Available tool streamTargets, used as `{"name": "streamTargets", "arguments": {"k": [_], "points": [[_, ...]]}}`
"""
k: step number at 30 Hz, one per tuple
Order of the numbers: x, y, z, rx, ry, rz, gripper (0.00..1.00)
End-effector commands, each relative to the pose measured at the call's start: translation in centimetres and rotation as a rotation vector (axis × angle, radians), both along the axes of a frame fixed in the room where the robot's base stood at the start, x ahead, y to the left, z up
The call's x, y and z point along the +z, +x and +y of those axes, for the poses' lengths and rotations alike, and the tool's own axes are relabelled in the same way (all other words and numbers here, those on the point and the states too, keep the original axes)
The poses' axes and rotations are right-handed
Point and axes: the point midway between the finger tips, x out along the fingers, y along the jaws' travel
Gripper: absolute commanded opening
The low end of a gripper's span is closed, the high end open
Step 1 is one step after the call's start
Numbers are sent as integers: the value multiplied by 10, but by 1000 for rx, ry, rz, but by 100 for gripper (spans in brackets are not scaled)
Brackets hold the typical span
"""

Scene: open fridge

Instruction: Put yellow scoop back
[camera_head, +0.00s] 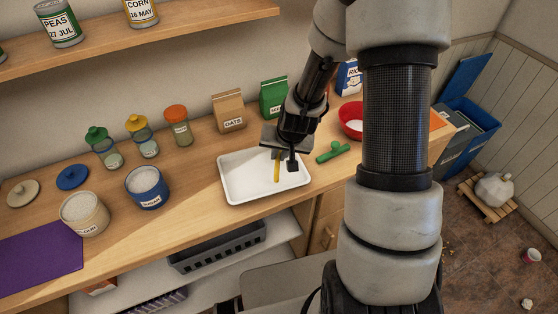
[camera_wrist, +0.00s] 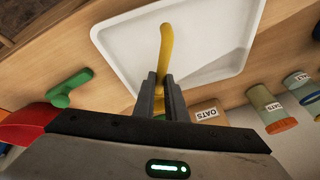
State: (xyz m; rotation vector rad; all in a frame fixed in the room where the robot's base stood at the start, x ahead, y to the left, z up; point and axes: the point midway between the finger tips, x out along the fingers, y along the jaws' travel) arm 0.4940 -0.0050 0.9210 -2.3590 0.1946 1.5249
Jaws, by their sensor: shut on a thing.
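The yellow scoop (camera_head: 277,170) is in my gripper (camera_head: 284,160), over the white tray (camera_head: 232,190) on the wooden counter. In the wrist view the fingers of my gripper (camera_wrist: 160,82) are closed around the scoop, and its yellow handle (camera_wrist: 166,42) sticks out past the fingertips across the tray (camera_wrist: 215,50). The rest of the scoop is partly hidden behind the fingers. I cannot tell whether the scoop touches the tray. A green scoop (camera_head: 333,152) lies on the counter just right of the tray; it also shows in the wrist view (camera_wrist: 70,87).
Left of the tray stand an open blue canister (camera_head: 147,190) and an open cream canister (camera_head: 84,215), with loose lids behind. Jars with green (camera_head: 103,148), yellow (camera_head: 141,138) and orange (camera_head: 178,127) lids stand at the back. A red bowl (camera_head: 350,121) is at the right.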

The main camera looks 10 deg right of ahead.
Motion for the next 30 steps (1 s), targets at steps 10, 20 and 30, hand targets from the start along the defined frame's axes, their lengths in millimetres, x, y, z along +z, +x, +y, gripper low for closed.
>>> {"name": "streamTargets", "arguments": {"k": [10,20,30], "points": [[-32,0,0,1,-1,-1,0],[-32,0,0,1,0,1,30],[-29,-3,0,1,-1,-1,30]]}}
